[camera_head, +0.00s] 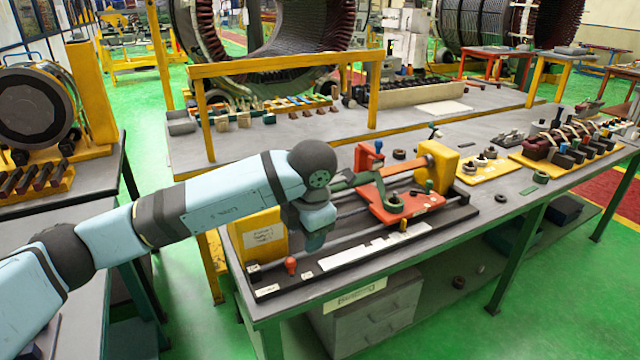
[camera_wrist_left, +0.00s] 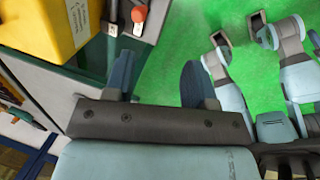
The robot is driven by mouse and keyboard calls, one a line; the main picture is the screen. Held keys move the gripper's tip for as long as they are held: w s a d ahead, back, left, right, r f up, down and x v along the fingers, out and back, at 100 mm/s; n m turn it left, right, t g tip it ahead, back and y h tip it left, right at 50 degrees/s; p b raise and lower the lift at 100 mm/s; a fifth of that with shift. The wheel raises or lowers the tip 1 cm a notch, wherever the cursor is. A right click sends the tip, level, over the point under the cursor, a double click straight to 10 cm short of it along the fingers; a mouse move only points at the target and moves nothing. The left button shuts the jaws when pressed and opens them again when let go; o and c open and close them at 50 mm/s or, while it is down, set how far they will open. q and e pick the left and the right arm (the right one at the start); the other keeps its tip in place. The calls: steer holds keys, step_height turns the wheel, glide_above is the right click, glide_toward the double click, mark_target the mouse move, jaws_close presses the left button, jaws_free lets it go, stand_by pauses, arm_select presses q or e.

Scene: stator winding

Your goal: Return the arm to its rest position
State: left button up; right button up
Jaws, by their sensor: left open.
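My left arm comes in from the left in the head view, with its light-blue links stretched over the front left of the workbench (camera_head: 448,262). My left gripper (camera_head: 316,242) points down over the winding fixture's left end, near the yellow end block (camera_head: 262,237) and a red knob (camera_head: 291,265). In the left wrist view its two dark-blue fingers (camera_wrist_left: 158,78) stand wide apart with nothing between them. The yellow block (camera_wrist_left: 45,30) and red knob (camera_wrist_left: 139,14) lie beyond them at the upper left. I cannot identify my right gripper in either view.
The red sliding carriage (camera_head: 405,204) sits on the fixture's rails, right of my arm. A yellow frame (camera_head: 285,62) stands behind. A side table with a dark coil (camera_head: 33,105) is at left. Green floor (camera_wrist_left: 165,55) is open beyond the bench edge.

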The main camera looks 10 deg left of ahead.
arm_select(q)
steer(key=s+d+f+m+g+h, duration=0.1)
steer(key=s+d+f+g+h, duration=0.2)
steer(key=s+d+f+h, duration=0.3)
steer(key=s+d+r+n+g+h, duration=0.3)
steer(key=s+d+n+h, duration=0.3)
steer(key=s+d+h, duration=0.6)
steer(key=w+a+f+n+t+y, duration=0.2)
steer(key=a+f+n+t, duration=0.3)
steer(key=a+n+t, duration=0.55)
steer(key=w+a+f+n+t+y, duration=0.25)
steer(key=a+f+n+t, duration=0.25)
steer(key=n+t, duration=0.9)
steer(key=s+a+f+n+g+y, duration=0.45)
steer(key=s+a+f+n, duration=0.2)
steer(key=f, duration=0.35)
steer(key=s+a+f+n+g+y, duration=0.4)
steer(key=s+a+f+n+g, duration=0.15)
steer(key=s+f+n, duration=0.35)
step_height(320, 180, up, 11)
steer(key=m+p, duration=0.2)
steer(key=p, duration=1.1)
steer(key=shift+w+a, duration=0.25)
steer(key=shift+a, duration=0.15)
